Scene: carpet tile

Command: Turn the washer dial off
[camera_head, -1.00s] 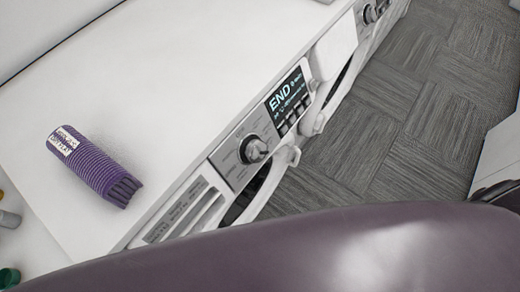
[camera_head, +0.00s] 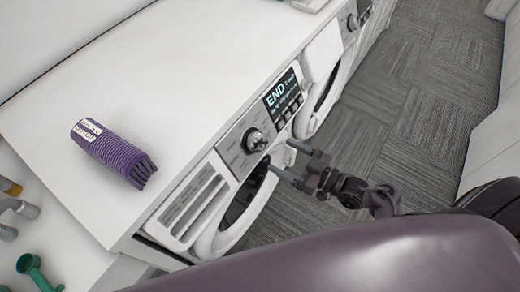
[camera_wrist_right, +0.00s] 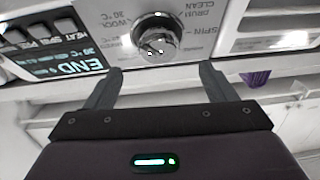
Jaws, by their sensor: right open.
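The washer dial (camera_head: 254,139) is a round silver-and-dark knob on the front panel of the washer (camera_head: 210,205). A lit display (camera_head: 281,93) beside it reads END. In the right wrist view the dial (camera_wrist_right: 156,34) shows ahead of and between the two fingers, with printed labels around it. My right gripper (camera_head: 282,160) is open and empty, in front of the panel, its fingertips apart from the dial. The right wrist view shows its spread fingers (camera_wrist_right: 160,80). My left gripper is not in view.
A green object (camera_head: 38,272) and grey pieces lie at the lower left. Another machine (camera_head: 325,75) stands farther along. Grey carpet tile (camera_head: 410,115) lies clear at the right.

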